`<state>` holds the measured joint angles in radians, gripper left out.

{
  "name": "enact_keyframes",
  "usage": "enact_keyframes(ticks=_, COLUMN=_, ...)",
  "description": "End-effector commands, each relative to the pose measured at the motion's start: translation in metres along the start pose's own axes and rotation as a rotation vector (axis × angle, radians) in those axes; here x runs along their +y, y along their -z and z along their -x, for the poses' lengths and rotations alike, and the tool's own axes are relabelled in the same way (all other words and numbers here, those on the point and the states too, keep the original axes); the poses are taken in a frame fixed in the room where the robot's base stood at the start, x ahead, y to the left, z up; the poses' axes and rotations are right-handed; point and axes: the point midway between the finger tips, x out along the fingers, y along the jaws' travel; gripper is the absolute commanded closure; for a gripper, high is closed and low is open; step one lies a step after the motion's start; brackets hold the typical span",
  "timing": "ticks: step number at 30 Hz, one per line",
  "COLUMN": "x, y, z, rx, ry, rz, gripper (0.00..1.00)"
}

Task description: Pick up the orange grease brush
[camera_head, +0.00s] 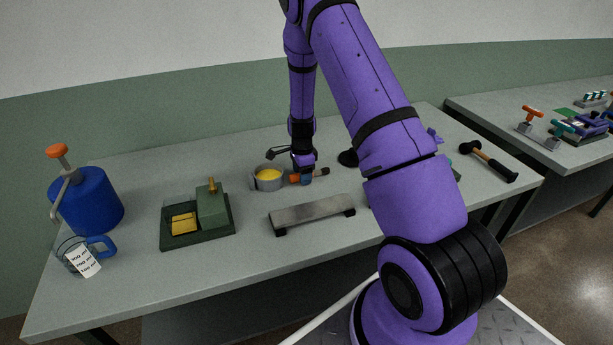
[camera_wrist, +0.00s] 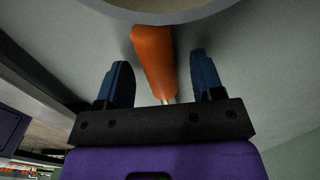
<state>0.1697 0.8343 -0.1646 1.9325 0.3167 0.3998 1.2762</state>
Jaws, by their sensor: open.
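The orange grease brush lies on the grey table beside a small grey pot. Its orange handle (camera_head: 295,178) shows left of my gripper (camera_head: 305,178) in the head view, and a brownish end sticks out to the right. In the wrist view the orange handle (camera_wrist: 153,58) runs between the two blue fingers of my gripper (camera_wrist: 159,65). The fingers are open, with a gap on each side of the handle. The handle's far end is close to the pot's rim. My gripper hides the middle of the brush in the head view.
The grey pot (camera_head: 268,186) with yellow contents stands just left of my gripper. A grey bar on feet (camera_head: 312,212) lies in front.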

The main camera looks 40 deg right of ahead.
Motion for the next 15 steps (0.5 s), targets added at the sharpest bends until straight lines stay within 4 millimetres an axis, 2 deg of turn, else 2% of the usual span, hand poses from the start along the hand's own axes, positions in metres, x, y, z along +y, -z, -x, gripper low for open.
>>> enact_keyframes(ticks=7, x=-0.0002, y=-0.0003, z=-0.0025, rx=0.0, ry=0.001, rz=0.0, gripper=0.41)
enact_keyframes(ticks=13, x=-0.0001, y=-0.0003, z=-0.0024, rx=0.0, ry=0.0, rz=0.0, gripper=0.87)
enact_keyframes(ticks=14, x=-0.0001, y=-0.0003, z=-0.0024, rx=0.0, ry=0.0, rz=0.0, gripper=0.93)
enact_keyframes(ticks=15, x=-0.0001, y=-0.0002, z=-0.0024, rx=0.0, ry=0.0, rz=0.0, gripper=0.93)
